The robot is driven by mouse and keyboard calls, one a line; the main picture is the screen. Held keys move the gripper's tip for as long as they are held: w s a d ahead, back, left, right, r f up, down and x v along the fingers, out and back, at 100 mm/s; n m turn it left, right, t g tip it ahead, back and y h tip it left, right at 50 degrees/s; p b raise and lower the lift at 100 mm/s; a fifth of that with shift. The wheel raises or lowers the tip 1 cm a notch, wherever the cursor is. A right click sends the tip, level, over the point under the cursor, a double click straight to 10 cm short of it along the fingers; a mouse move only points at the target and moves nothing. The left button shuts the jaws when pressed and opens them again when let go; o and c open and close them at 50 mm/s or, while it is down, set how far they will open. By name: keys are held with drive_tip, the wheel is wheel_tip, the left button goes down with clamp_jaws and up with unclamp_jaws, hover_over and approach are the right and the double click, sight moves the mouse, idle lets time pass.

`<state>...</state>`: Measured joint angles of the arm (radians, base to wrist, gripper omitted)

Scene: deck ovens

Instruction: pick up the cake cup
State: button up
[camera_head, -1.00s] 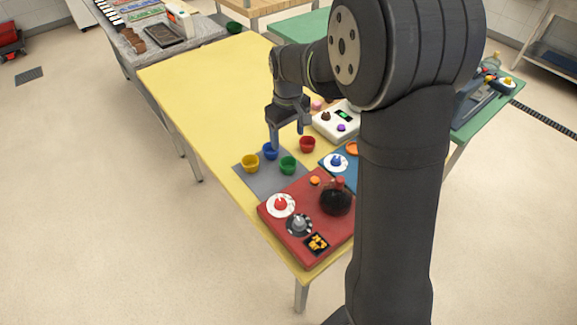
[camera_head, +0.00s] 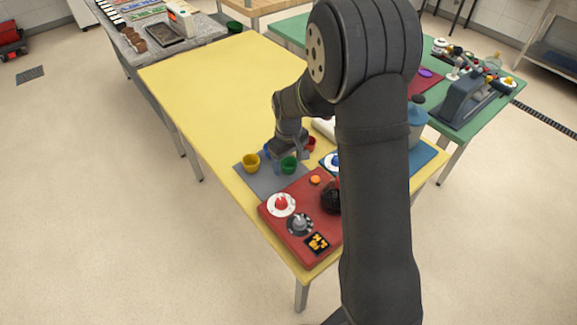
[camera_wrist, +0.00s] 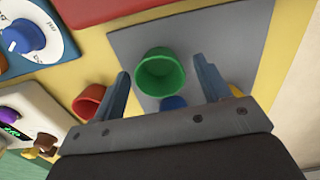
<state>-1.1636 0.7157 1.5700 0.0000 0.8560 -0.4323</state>
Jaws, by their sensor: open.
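Several small cups stand on or beside a grey mat (camera_head: 265,184): a green cup (camera_head: 288,166), a yellow cup (camera_head: 251,163), a blue cup (camera_head: 267,151) and a red cup (camera_head: 309,143). Which one is the cake cup, I cannot tell. In the wrist view the green cup (camera_wrist: 160,72) shows in the gap between the fingertips of my open, empty gripper (camera_wrist: 161,74). The blue cup (camera_wrist: 173,103) is mostly hidden behind my gripper, the red cup (camera_wrist: 90,100) lies left of the left finger, and the yellow cup (camera_wrist: 236,91) shows just past the right finger.
A red panel with dials (camera_head: 272,217) is in front of the mat. A white panel with knobs (camera_wrist: 22,125) stands beside the red cup. A blue panel (camera_head: 428,158) is on the right. The yellow table (camera_head: 205,85) has clear room at the back left.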

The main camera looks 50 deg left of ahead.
drive_tip(key=c, duration=1)
drive_tip(key=shift+r, duration=0.15)
